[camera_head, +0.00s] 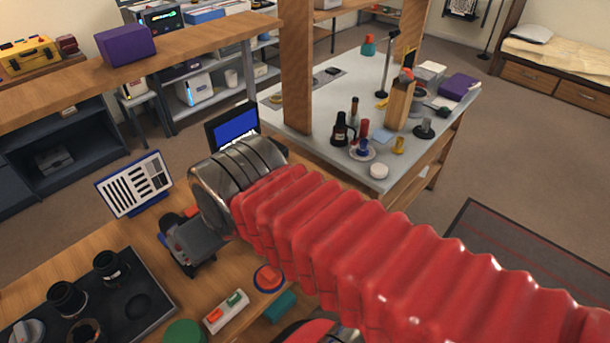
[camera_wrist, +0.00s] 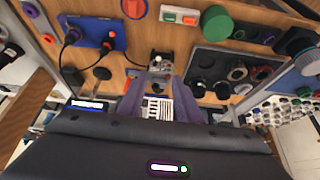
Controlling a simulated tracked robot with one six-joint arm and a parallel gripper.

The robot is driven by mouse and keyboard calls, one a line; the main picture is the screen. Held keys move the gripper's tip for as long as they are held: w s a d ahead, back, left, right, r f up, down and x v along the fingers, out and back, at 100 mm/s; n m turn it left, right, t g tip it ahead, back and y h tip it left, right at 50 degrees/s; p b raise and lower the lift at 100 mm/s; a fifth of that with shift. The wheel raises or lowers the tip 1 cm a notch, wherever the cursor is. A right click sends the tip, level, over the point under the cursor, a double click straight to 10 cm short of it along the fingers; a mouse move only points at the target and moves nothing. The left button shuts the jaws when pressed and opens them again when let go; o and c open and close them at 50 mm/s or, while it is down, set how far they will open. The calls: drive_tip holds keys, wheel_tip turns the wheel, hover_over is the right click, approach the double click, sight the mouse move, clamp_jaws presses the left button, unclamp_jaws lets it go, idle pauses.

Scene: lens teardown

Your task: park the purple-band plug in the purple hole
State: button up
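My gripper (camera_wrist: 158,90) shows in the wrist view as two grey-purple fingers, apart and with nothing seen between them but the scene beyond. A blue panel (camera_wrist: 88,27) lies on the wooden bench, up and left of the fingers. A black plug (camera_wrist: 72,37) with a cable is at the panel's left part. At this size I cannot tell which plug has a purple band, nor make out a purple hole. In the head view my red arm hides the panel area and the fingers are not clear.
A black tray (camera_head: 135,272) with lens parts is at the lower left in the head view. A striped chart (camera_head: 134,184) stands near the bench edge. A small dark device (camera_wrist: 161,63) stands just beyond my fingers.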

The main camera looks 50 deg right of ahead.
drive_tip(key=shift+o, duration=0.2)
drive_tip(key=shift+o, duration=1.3)
drive_tip(key=shift+w+d, duration=0.1)
drive_tip(key=shift+w, duration=0.05)
drive_tip(key=w+d+f+n, duration=0.1)
drive_tip(key=d+f+n, duration=0.1)
drive_tip(key=d+n, duration=0.6)
drive_tip(key=w+d+f+n+g, duration=0.1)
drive_tip(key=w+d+f+n, duration=0.1)
drive_tip(key=d+n, duration=0.7)
drive_tip(key=w+d+f+n+h, duration=0.1)
drive_tip(key=w+d+f+n, duration=0.1)
drive_tip(key=d+n, duration=0.7)
drive_tip(key=f+n, duration=0.1)
drive_tip(key=n, duration=0.5)
drive_tip(key=shift+d+f+n, duration=0.15)
drive_tip(key=shift+f+n, duration=0.15)
drive_tip(key=shift+f, duration=0.05)
drive_tip(key=shift+w+f, duration=0.1)
drive_tip(key=shift+f, duration=0.05)
drive_tip(key=shift+x, duration=6.75)
